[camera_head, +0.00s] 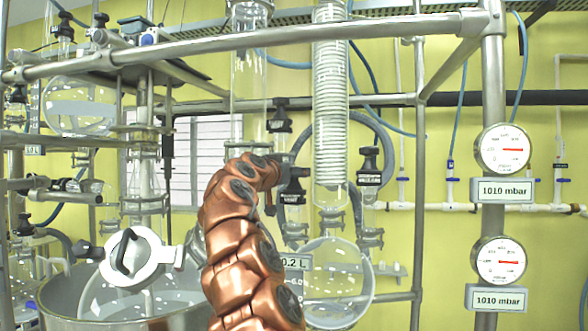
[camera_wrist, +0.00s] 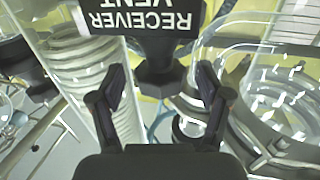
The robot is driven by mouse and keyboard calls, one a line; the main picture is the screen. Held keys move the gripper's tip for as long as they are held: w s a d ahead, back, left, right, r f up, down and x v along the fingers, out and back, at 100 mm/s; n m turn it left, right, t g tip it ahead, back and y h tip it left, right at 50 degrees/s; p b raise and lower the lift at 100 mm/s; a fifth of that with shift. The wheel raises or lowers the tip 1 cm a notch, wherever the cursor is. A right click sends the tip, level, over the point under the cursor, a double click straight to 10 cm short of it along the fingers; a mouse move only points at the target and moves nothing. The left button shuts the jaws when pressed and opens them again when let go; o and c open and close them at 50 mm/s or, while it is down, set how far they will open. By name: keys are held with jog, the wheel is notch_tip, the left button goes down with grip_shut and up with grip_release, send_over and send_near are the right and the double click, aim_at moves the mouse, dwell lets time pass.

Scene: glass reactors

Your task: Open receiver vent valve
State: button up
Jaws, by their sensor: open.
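The receiver vent valve shows in the wrist view as a black handle (camera_wrist: 160,72). Its label plate (camera_wrist: 145,20), reading RECEIVER VENT upside down, is at the top edge. My gripper (camera_wrist: 161,80) is open, with one dark finger on each side of the handle's narrow lower part. I see gaps between the fingers and the handle, and nothing is gripped. In the head view my copper-coloured arm rises through the middle and bends right among the glassware. The gripper and this valve are hard to tell apart there.
A coiled glass condenser (camera_head: 330,100) stands just right of my arm's end, above a round flask (camera_head: 335,285). Metal rails and posts (camera_head: 493,120) frame the rig. Two gauges (camera_head: 503,150) reading 1010 mbar hang at the right. A steel vessel (camera_head: 190,318) is at lower left.

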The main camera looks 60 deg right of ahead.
jog(key=shift+w+d, duration=0.1)
jog(key=shift+d, duration=0.55)
jog(key=c, duration=1.2)
